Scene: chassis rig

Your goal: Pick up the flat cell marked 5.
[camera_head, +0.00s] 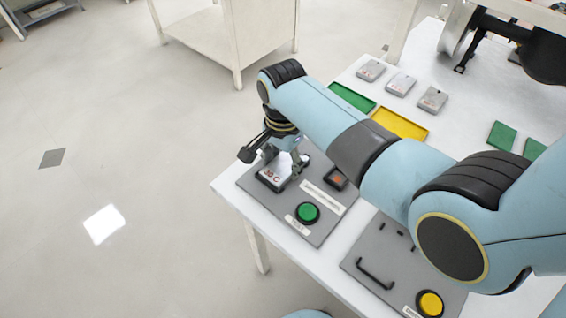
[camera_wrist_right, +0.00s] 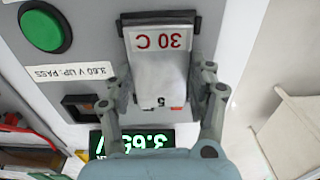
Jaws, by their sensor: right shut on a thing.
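The flat cell marked 5 (camera_wrist_right: 160,97) is a pale, flat block between the fingers of my right gripper (camera_wrist_right: 168,112). The 5 shows upside down in the right wrist view, near a small red patch. A red "30 C" shows on a white face (camera_wrist_right: 162,41) at the far end. In the head view my right gripper (camera_head: 284,163) is at the grey test panel (camera_head: 322,226), shut on the cell. Whether the cell touches the panel cannot be told. A lit green display (camera_wrist_right: 158,138) reads about 3.65 V, partly hidden. My left gripper is not in view.
A green button (camera_head: 307,212) stands near the cell. A second panel has a black handle (camera_head: 375,274) and yellow button (camera_head: 430,304). Behind are a green tray (camera_head: 352,97), a yellow tray (camera_head: 400,123) and three grey cells (camera_head: 401,84). The table's left edge is close.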

